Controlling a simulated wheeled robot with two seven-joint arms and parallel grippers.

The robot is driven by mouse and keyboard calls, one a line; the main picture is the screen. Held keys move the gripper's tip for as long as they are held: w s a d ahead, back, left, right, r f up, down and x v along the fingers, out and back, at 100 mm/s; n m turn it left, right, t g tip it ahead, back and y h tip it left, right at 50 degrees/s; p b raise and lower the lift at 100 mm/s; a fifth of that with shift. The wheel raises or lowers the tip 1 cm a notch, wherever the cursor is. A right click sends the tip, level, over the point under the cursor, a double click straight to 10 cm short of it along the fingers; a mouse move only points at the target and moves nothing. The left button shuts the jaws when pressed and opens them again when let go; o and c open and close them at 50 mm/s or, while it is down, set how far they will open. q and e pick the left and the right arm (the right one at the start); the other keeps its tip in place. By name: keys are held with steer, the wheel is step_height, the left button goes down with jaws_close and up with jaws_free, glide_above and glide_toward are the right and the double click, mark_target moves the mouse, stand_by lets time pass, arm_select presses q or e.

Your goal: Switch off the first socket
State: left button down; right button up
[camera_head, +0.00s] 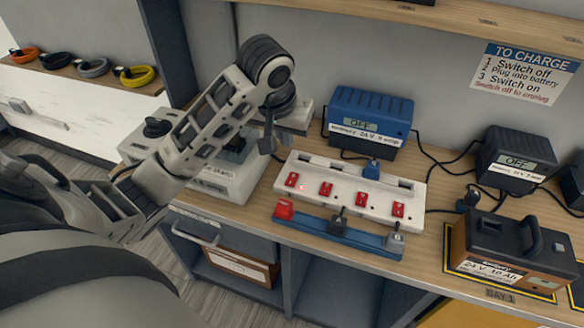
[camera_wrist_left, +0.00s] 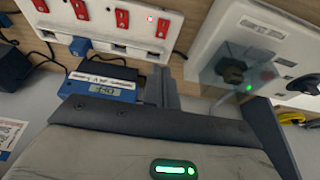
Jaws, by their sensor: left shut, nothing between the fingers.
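A white power strip (camera_head: 350,187) with several red rocker switches lies on the bench. The leftmost switch (camera_head: 291,180) has a small lit red light beside it; in the left wrist view this switch (camera_wrist_left: 163,27) is at the strip's right end, also with a lit light. A blue plug (camera_head: 372,168) sits in a socket toward the strip's right. My left gripper (camera_head: 271,143) is shut and empty, above the bench just behind and left of the strip's left end. Its fingers (camera_wrist_left: 162,88) also show in the left wrist view, apart from the switch. My right gripper is not in view.
A blue charger (camera_head: 369,118) reading OFF stands behind the strip. A blue rail (camera_head: 338,236) with plugs lies in front. A white device (camera_head: 225,182) stands left, partly behind my arm. A dark charger (camera_head: 515,158) and a battery (camera_head: 510,248) stand at right, with loose cables.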

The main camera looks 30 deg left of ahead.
mark_target(295, 174)
arm_select(q)
steer(key=x, duration=0.9)
steer(key=s+x, duration=0.1)
steer(key=x, duration=0.3)
steer(key=shift+w+f, duration=0.2)
steer(key=shift+f, duration=0.25)
steer(key=shift+w+f, duration=0.15)
steer(key=shift+w, duration=0.15)
steer(key=shift+s, duration=0.45)
steer(key=shift+w, duration=0.2)
steer(key=shift+s+d, duration=0.15)
steer(key=shift+s, duration=0.65)
steer(key=w+a+r+v, duration=0.1)
steer(key=w+v, duration=0.2)
steer(key=v, duration=1)
steer(key=shift+s+d+r, duration=0.2)
steer(key=shift+d+r, duration=0.05)
steer(key=shift+r, duration=0.15)
